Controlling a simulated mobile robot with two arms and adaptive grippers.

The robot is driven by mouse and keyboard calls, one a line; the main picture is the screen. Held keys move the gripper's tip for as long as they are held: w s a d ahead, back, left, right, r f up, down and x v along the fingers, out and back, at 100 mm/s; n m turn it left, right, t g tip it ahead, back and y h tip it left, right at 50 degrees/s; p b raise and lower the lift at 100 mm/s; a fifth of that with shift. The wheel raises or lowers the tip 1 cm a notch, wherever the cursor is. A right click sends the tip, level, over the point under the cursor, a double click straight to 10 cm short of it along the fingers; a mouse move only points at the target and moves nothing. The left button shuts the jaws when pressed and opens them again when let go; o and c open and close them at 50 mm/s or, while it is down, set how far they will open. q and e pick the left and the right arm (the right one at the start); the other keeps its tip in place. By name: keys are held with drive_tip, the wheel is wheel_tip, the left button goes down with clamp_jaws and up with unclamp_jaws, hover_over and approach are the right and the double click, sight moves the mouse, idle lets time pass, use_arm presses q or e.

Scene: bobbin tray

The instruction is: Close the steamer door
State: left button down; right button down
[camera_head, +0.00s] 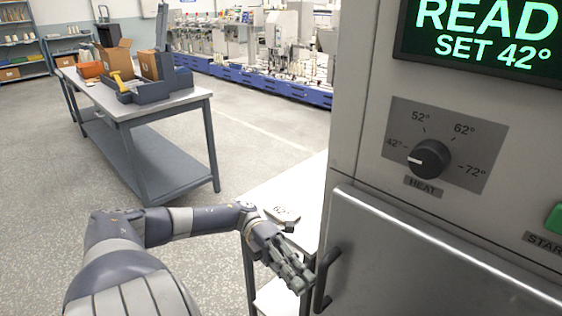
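The steamer door (430,262) is the grey panel at the lower right, with a dark bar handle (324,283) at its left edge. The door lies at or close to the cabinet front; I cannot tell whether it is fully shut. My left gripper (298,279) is just left of the handle, its fingers pointing down and right. I cannot tell whether it touches the handle, and no object shows in it. The spacing of its fingers is unclear. My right gripper is out of view.
The steamer (360,110) has a heat dial (429,158), a lit display (485,40) and a green button (556,218). A workbench (150,108) stands farther back; floor between is clear.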

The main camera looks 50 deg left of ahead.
use_arm(q)
drive_tip(key=a, duration=1.1)
drive_tip(key=shift+s+f, duration=0.15)
drive_tip(key=shift+f, duration=0.05)
